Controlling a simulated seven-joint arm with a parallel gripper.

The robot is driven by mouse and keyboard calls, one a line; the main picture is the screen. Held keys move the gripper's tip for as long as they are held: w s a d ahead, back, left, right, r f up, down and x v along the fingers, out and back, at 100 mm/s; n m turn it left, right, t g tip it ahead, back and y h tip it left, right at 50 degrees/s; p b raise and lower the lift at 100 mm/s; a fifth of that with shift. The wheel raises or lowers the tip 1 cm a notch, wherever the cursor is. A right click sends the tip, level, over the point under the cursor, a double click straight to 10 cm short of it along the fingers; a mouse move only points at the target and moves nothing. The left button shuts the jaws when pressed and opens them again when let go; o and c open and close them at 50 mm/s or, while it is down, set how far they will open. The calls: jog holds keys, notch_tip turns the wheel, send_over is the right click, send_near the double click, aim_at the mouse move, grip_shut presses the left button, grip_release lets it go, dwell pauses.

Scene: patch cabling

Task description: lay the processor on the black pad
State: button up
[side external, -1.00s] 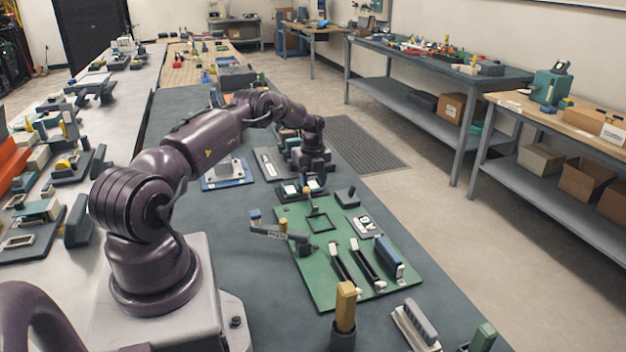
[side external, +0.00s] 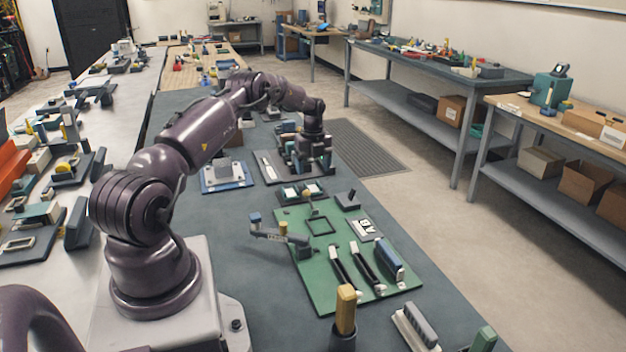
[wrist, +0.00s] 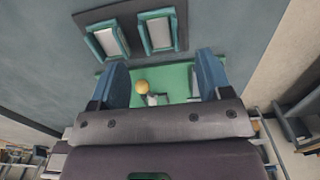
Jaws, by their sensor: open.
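My gripper (side external: 306,172) hangs beyond the green board, beside a long dark tray. In the wrist view its two blue fingers (wrist: 163,82) are wide apart, with nothing held between them. A dark holder (wrist: 180,12) with two pale, teal-framed pieces (wrist: 158,33) lies in front of the fingers; it also shows in the side view (side external: 300,203), at the board's far edge. I cannot tell for sure which piece is the processor. A small dark pad with an upright knob (side external: 348,201) stands right of the holder; whether it is the black pad is unclear.
The green board (side external: 330,280) carries a black square frame (side external: 320,225), a white label (side external: 364,227), two dark slots and a blue block (side external: 389,257). A yellow-topped post (side external: 346,300) stands at its near edge. A blue-based plate (side external: 227,177) lies left of my gripper.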

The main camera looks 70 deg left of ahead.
aim_at(314, 188)
jog(key=w+d+r+n, duration=0.2)
jog(key=d+r, duration=0.3)
jog(key=r, duration=0.4)
jog(key=w+d+r+n, duration=0.1)
jog(key=w+d+r, duration=0.1)
jog(key=d+r, duration=0.6)
jog(key=s+d+r+n+t+y, duration=0.15)
jog(key=d+r+n, duration=0.25)
jog(key=d+r, duration=0.7)
jog(key=s+d+r+n+t, duration=0.2)
jog(key=s+d+r+n, duration=0.25)
jog(key=s+d, duration=0.5)
jog(key=s+d+f+n+t+h, duration=0.1)
jog(key=s+d+f+n, duration=0.3)
jog(key=s+d, duration=0.5)
jog(key=s+n+t, duration=0.1)
jog(key=s+n, duration=0.1)
jog(key=s, duration=0.1)
jog(key=shift+f, duration=0.2)
jog(key=shift+n+h, duration=0.25)
